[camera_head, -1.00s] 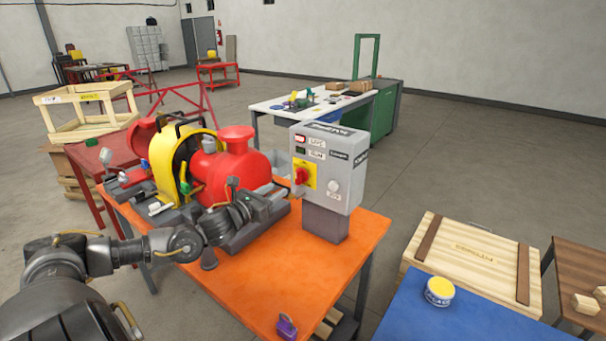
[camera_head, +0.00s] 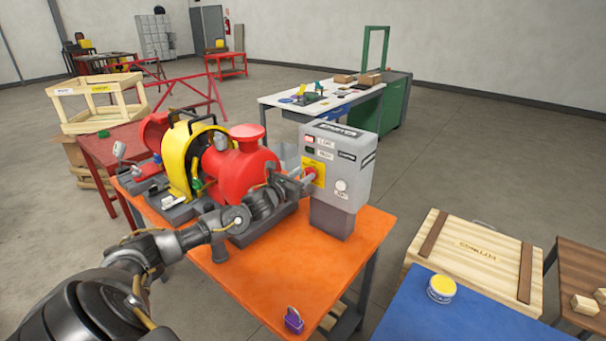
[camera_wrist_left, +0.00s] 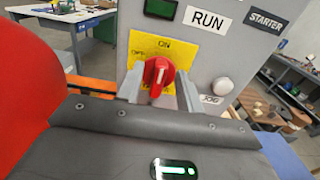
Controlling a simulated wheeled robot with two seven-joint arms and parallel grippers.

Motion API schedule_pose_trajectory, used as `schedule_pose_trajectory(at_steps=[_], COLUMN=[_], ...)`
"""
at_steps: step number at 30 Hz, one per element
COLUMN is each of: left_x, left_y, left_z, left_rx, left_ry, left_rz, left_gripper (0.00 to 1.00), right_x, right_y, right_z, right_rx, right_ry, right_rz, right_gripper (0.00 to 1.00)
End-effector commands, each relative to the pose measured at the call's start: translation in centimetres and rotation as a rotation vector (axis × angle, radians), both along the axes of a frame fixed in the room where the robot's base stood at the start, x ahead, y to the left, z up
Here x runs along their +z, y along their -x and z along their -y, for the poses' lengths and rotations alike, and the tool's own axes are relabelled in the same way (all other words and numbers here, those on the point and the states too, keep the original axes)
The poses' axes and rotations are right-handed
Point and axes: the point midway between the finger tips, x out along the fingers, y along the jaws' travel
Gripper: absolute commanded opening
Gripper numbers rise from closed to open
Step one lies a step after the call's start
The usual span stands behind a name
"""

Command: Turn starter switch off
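The grey starter box (camera_head: 350,150) stands on a pedestal at the right of the orange table (camera_head: 250,300). Its red starter switch (camera_wrist_left: 158,75) sits on a yellow plate (camera_wrist_left: 135,48), marked ON at the top and OFF at the left. The knob's white mark points roughly up, towards ON. My left gripper (camera_head: 300,183) is at the box front. In the left wrist view its two fingers (camera_wrist_left: 160,92) stand on either side of the knob, seemingly with small gaps. In the head view the gripper partly hides the switch. My right gripper is not in view.
The red and yellow pump (camera_head: 235,165) stands just left of the box, close to my left arm. A white JOG button (camera_wrist_left: 222,86) is right of the switch. A purple padlock (camera_head: 293,320) lies at the table's front. The table front is mostly clear.

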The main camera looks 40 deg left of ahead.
Motion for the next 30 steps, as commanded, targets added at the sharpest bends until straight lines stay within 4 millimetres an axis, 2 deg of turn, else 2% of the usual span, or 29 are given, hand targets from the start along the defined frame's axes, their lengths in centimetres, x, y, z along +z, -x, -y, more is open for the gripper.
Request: schedule_pose_trajectory(at_steps=[9,18,20,30], left_x=[-0.11,-0.09,-0.1,-0.21], left_y=[-0.25,-0.24,-0.24,-0.24], left_z=[0.02,0.02,0.45,-0.01], left_rx=[0.0,0.0,-0.002,-0.001], left_ry=[0.001,0.0,0.002,0.063], left_rz=[-0.002,-0.001,-0.001,-0.001], left_gripper=[0.36,0.0,0.0,0.0], right_x=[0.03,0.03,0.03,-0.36], right_y=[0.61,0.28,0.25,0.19], right_z=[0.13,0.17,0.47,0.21], right_rx=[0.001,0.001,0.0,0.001], right_ry=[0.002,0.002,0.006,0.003], right_rz=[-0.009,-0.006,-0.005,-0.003], right_gripper=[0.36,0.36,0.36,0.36])
